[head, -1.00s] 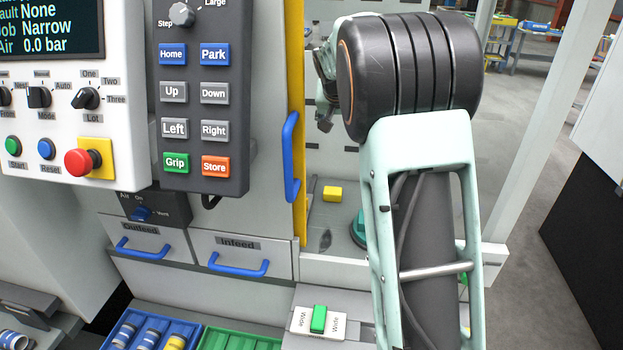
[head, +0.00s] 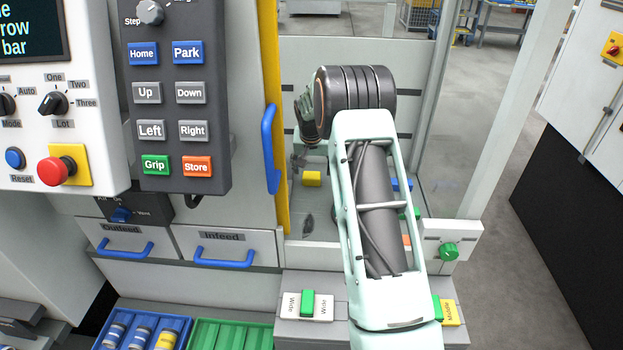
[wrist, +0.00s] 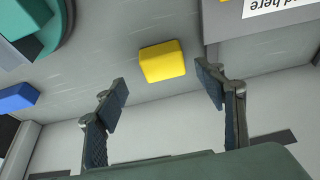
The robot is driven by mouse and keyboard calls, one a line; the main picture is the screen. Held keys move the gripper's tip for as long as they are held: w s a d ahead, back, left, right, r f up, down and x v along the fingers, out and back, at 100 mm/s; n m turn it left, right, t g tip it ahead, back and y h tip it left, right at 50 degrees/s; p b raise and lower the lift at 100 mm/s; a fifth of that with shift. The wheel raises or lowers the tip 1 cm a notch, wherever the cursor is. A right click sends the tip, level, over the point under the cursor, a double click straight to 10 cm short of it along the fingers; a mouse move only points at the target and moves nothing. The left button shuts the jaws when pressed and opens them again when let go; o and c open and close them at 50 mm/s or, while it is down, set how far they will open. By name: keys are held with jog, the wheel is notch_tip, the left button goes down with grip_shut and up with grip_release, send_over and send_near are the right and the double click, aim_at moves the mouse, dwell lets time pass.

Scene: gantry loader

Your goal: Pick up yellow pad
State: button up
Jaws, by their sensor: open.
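The yellow pad (head: 312,179) is a small block on the grey floor of the machine bay in the head view, left of my arm. In the wrist view the yellow pad (wrist: 162,61) lies beyond my fingertips, roughly between their lines and apart from both. My gripper (wrist: 164,87) is open and empty, with one dark padded finger on each side. In the head view my gripper (head: 306,112) shows only partly, behind and left of my dark wrist joint, above and beyond the pad.
A blue block (wrist: 18,97) and a teal round part (wrist: 35,30) lie left of the pad in the wrist view. A grey block with a white label (wrist: 275,8) stands at the right. The blue door handle (head: 270,150) and yellow edge (head: 273,90) border the bay.

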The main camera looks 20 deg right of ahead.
aim_at(312, 175)
jog(key=shift+a+p+x, duration=0.15)
jog(key=shift+p+x, duration=0.15)
jog(key=shift+x, duration=0.95)
jog(key=shift+a+p+x, duration=0.15)
jog(key=shift+p+x, duration=0.15)
jog(key=shift+x, duration=0.9)
jog(key=shift+w, duration=0.15)
jog(key=shift+d, duration=0.1)
jog(key=c, duration=1)
jog(key=shift+c, duration=0.2)
